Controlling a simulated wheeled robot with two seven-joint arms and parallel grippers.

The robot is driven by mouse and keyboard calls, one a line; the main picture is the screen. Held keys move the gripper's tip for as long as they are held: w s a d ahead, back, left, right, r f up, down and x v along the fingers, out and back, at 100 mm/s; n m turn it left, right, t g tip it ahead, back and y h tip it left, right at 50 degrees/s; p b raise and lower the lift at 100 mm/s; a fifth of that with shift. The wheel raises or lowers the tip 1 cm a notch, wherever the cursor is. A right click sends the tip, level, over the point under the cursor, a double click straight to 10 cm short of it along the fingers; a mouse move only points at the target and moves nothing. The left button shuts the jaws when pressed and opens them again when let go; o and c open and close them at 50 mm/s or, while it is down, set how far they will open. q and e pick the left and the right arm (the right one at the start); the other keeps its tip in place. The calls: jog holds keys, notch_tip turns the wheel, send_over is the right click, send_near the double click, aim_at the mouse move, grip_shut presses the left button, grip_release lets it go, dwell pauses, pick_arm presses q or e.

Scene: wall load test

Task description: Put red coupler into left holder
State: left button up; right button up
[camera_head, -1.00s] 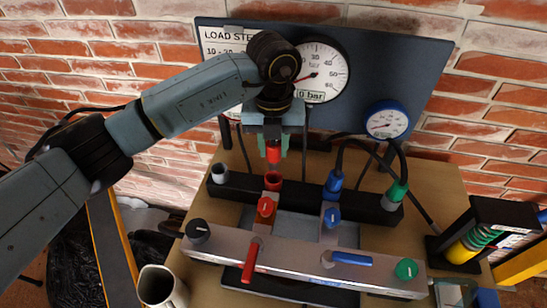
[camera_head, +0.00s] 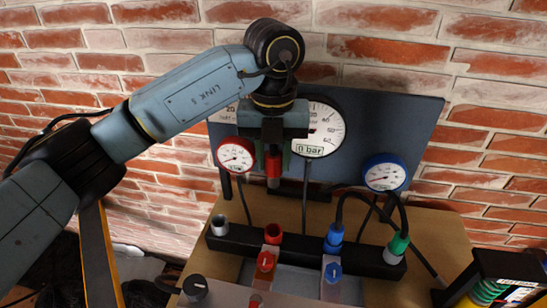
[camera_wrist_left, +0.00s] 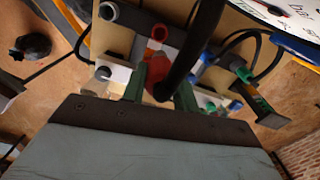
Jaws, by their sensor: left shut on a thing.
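My left gripper (camera_head: 273,172) is shut on the red coupler (camera_head: 273,165), which hangs upright with a grey lower end. In the left wrist view the red coupler (camera_wrist_left: 161,92) sits between the green fingers, with a thick black hose crossing close by. The coupler is above and apart from the red socket (camera_head: 272,233) on the black bar. A grey, open, ring-shaped holder (camera_head: 219,225) stands empty at the bar's left end; it also shows in the left wrist view (camera_wrist_left: 108,11). My right gripper is not in view.
Blue (camera_head: 334,236) and green (camera_head: 397,243) couplers with black hoses sit on the bar's right part. Behind are a dark gauge board (camera_head: 420,140), a red-rimmed gauge (camera_head: 236,155) and a blue-rimmed gauge (camera_head: 384,173). Red and blue valve knobs are in front.

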aim_at(270, 185)
pick_arm(q)
jog(key=shift+f, duration=0.1)
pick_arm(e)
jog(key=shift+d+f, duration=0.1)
pick_arm(q)
jog(key=shift+f+b, duration=1.4)
jog(key=shift+f, duration=0.55)
jog(key=shift+a+f+b, duration=0.4)
jog(key=shift+f+b, duration=0.15)
jog(key=shift+f, duration=0.25)
jog(key=shift+d, duration=0.1)
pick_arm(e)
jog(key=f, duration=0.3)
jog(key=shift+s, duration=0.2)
